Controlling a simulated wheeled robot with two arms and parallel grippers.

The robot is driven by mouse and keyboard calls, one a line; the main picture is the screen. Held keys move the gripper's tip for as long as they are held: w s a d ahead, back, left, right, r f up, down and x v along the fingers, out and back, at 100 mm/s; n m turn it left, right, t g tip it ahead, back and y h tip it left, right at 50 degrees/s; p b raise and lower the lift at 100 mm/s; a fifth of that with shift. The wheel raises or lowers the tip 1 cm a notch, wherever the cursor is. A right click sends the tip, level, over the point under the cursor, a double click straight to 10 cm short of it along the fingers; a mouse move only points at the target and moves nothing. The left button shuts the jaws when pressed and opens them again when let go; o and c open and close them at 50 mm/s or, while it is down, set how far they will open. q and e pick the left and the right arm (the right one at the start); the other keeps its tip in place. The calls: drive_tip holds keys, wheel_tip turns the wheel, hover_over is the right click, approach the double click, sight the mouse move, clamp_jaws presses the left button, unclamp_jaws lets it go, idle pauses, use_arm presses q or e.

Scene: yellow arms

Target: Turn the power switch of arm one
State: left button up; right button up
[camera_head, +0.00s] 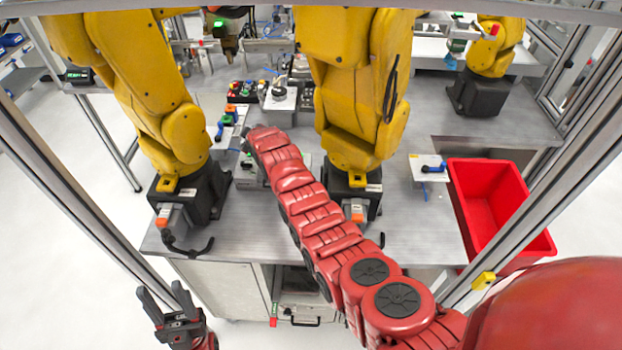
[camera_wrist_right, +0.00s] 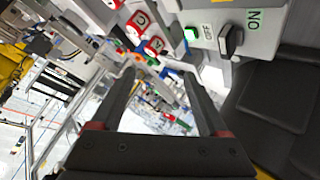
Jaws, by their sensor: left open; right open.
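The power switch, a black knob (camera_wrist_right: 232,40), sits on a light grey box (camera_wrist_right: 265,28) with OFF and ON labels, at the upper right of the right wrist view. I cannot tell which label it points to. My right gripper (camera_wrist_right: 158,75) is open and empty, with the knob beyond and to the right of its fingertips, apart from them. In the head view my red right arm reaches between two yellow arms (camera_head: 155,95) (camera_head: 355,90), and its gripper is hidden. My left gripper (camera_head: 172,312) is open and empty at the lower left, off the table's front.
A grey table (camera_head: 420,225) carries the yellow arms. A red bin (camera_head: 500,205) stands at right. A button box (camera_head: 242,90) and small blue-handled parts (camera_head: 432,168) are on the table. Metal frame posts (camera_head: 60,165) flank both sides.

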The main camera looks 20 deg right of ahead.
drive_tip(key=shift+s+d+f+m+t, duration=0.15)
drive_tip(key=shift+d+m+t, duration=0.25)
drive_tip(key=shift+d+t, duration=0.55)
drive_tip(key=s+d+t, duration=0.1)
drive_tip(key=s+d+r+m+t, duration=0.1)
drive_tip(key=t, duration=0.1)
drive_tip(key=s+d+m+t, duration=0.1)
drive_tip(key=shift+r+t, duration=0.25)
drive_tip(key=s+d+r+m+t, duration=0.1)
drive_tip(key=s+d+r+t, duration=0.1)
drive_tip(key=s, duration=0.5)
drive_tip(key=s+d+r+m+t+b, duration=0.1)
drive_tip(key=s+t, duration=0.3)
drive_tip(key=s, duration=0.4)
drive_tip(key=s+d+r+m+t+b, duration=0.1)
drive_tip(key=s+d+r+m+t, duration=0.1)
drive_tip(key=s, duration=0.6)
drive_tip(key=shift+d+r+t+h, duration=0.3)
drive_tip(key=shift+d+r+t, duration=0.55)
drive_tip(key=shift+d+t, duration=0.1)
drive_tip(key=shift+s, duration=0.1)
